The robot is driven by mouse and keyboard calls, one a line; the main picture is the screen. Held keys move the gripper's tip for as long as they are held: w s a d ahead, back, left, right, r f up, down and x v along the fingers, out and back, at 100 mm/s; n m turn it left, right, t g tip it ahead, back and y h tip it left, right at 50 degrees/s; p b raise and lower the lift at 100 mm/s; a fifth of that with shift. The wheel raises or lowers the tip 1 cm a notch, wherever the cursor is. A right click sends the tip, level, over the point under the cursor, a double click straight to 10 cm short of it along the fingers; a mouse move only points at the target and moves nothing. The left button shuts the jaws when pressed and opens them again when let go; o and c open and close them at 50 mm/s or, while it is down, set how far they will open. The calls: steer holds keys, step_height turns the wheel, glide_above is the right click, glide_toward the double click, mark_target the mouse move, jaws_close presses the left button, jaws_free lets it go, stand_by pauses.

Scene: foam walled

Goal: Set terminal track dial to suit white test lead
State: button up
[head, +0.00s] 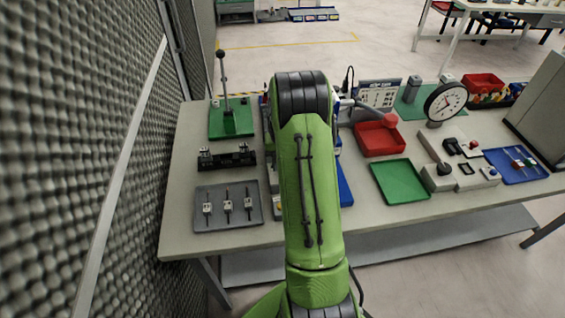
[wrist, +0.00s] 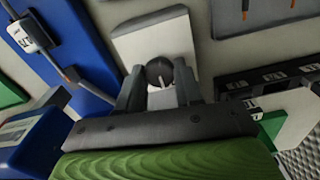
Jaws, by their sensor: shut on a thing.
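In the wrist view, a dark round dial (wrist: 153,70) with a pale pointer mark sits on a light box (wrist: 145,38). My gripper (wrist: 160,77) has a finger on each side of the dial and is shut on it. The pointer mark slants down and right in that view. A dark terminal track (wrist: 240,84) with pale labels lies to the right. A white-bodied lead (wrist: 30,36) with an orange end lies across blue at the upper left. In the head view my arm hides the dial and gripper; the terminal track (head: 227,160) shows left of it.
A grey tray (head: 252,218) with several white-tagged leads lies at the table's front left. A green stand (head: 231,122) with a tall lever is behind. Red (head: 380,138) and green (head: 400,180) trays and a clock (head: 445,102) stand right.

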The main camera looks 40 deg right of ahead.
stand_by(0.3)
steer(key=o, duration=1)
steer(key=shift+o, duration=0.2)
step_height(320, 180, up, 16)
steer(key=p, duration=0.2)
steer(key=shift+f, duration=0.1)
